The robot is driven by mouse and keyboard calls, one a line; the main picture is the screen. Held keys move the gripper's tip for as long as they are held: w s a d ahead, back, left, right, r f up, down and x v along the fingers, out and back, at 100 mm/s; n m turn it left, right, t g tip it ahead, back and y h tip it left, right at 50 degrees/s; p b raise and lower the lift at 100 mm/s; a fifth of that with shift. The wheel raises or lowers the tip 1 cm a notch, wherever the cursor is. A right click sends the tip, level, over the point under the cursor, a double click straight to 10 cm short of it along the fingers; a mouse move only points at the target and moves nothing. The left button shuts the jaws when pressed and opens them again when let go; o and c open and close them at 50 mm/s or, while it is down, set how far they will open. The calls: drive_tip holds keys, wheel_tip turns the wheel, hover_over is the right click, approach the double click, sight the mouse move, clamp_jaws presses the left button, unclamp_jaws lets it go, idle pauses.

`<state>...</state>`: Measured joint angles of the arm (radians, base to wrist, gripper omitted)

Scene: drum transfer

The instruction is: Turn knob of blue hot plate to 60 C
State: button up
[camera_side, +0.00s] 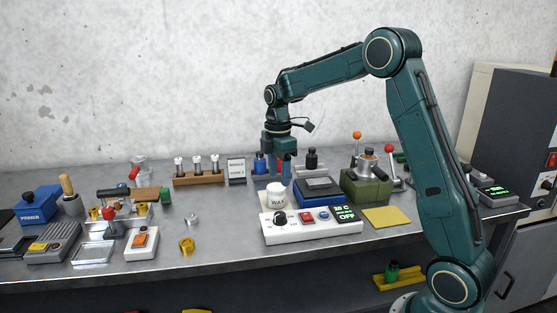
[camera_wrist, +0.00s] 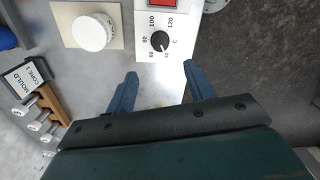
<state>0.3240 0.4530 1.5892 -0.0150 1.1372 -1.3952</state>
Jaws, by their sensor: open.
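A white control unit (camera_side: 268,232) stands near the bench front, with a black knob (camera_side: 281,217), a red switch (camera_side: 307,217), a blue button and a green-lit display (camera_side: 346,213) seeming to read 28 C, OFF. A blue-and-dark plate device (camera_side: 318,189) sits behind it; I cannot tell whether they are one unit. In the wrist view the black knob (camera_wrist: 160,41) sits on a dial marked up to 120; its pale pointer appears to face the lower low-number end. My gripper (camera_wrist: 160,68) is open and empty, its blue fingers apart on either side below the knob; it also shows in the side view (camera_side: 279,167).
A white WAX pot (camera_side: 277,194) stands beside the control unit on a beige pad (camera_wrist: 118,12). A green block with levers (camera_side: 367,187) and a yellow pad (camera_side: 386,217) are at right. A wooden rack (camera_side: 199,178) and mould sign (camera_side: 236,171) are behind left.

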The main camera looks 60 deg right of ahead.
sight(280, 214)
drive_tip(key=f, duration=1.2)
drive_tip(key=shift+s+a+f, duration=0.15)
drive_tip(key=shift+s+f, duration=0.05)
drive_tip(key=shift+f, duration=0.2)
drive_tip(key=c, duration=1)
